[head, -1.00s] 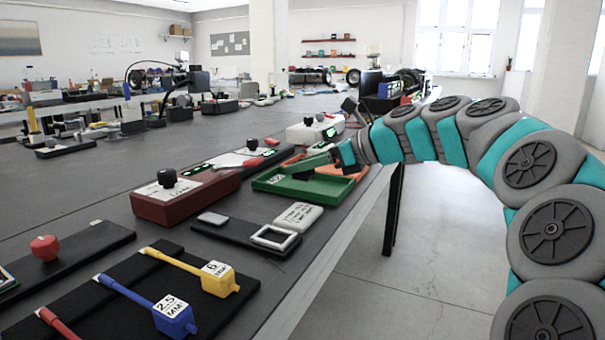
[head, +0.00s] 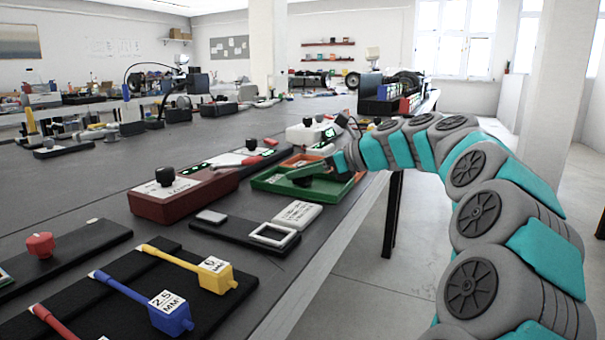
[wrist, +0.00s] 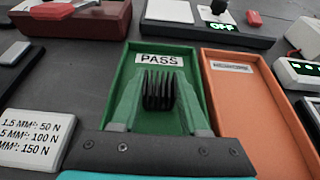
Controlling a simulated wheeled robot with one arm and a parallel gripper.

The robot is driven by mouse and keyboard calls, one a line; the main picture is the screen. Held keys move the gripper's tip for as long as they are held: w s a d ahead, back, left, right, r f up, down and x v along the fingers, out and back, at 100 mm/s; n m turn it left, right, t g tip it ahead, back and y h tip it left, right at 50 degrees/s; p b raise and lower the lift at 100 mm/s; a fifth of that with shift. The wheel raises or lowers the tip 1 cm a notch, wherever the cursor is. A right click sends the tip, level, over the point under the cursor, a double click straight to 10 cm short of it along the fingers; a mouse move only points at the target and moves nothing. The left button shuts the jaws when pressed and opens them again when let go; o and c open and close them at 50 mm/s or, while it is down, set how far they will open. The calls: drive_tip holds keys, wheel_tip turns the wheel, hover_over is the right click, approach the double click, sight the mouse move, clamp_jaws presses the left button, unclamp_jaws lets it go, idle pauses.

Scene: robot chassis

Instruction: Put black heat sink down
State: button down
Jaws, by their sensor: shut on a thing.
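The black heat sink (wrist: 158,90), a finned block, sits between the fingers of my gripper (wrist: 160,96) in the wrist view. My gripper is shut on it. It is held over the green tray (wrist: 122,92) with the PASS label; I cannot tell whether it touches the tray floor. In the head view my gripper (head: 306,172) reaches over the green tray (head: 262,187) near the table's right edge. The heat sink shows there only as a small dark patch under the fingers.
An orange tray (wrist: 270,125) with a label stands right of the green tray. A white label plate (wrist: 32,135) lies to the left. A dark red box (wrist: 105,22) and a black device with a green OFF display (wrist: 205,36) stand beyond.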

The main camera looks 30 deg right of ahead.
drive_tip(key=shift+f, duration=0.15)
drive_tip(key=shift+c, duration=2.1)
unclamp_jaws()
drive_tip(key=shift+f, duration=0.1)
drive_tip(key=v, duration=0.3)
drive_tip(key=p+v, duration=0.1)
drive_tip(key=v, duration=0.6)
drive_tip(key=shift+s+d+r, duration=0.1)
drive_tip(key=shift+d+r, duration=0.05)
drive_tip(key=shift+r, duration=0.25)
drive_tip(key=shift+v, duration=0.8)
drive_tip(key=shift+s, duration=0.1)
